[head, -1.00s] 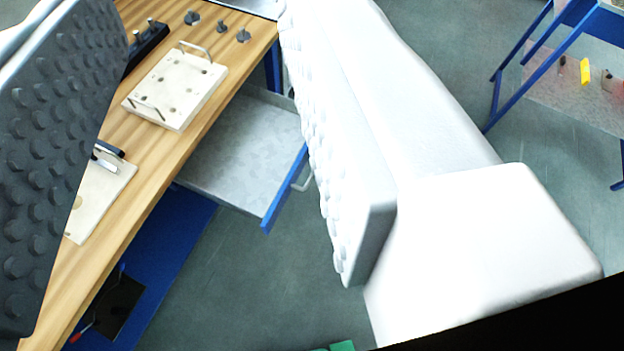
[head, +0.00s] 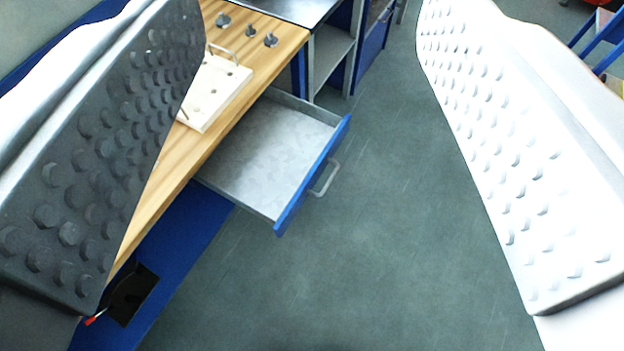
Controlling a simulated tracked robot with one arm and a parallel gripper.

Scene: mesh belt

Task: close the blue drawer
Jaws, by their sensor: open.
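The blue drawer (head: 312,180) stands pulled out from under the wooden workbench. Its blue front faces right and carries a pale grey handle (head: 326,178). Its grey metal inside (head: 268,150) looks empty. My gripper (head: 310,40) is open, with a dark studded finger at the left and a pale studded finger at the right. The drawer shows between the two fingers, farther away and below. Neither finger visibly touches it. The left finger hides part of the bench.
On the wooden bench top (head: 275,35) lie a pale board with handles (head: 215,92) and several small dark knobs (head: 248,31). A grey and blue shelf unit (head: 335,55) stands behind. The green-grey floor (head: 400,240) right of the drawer is clear.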

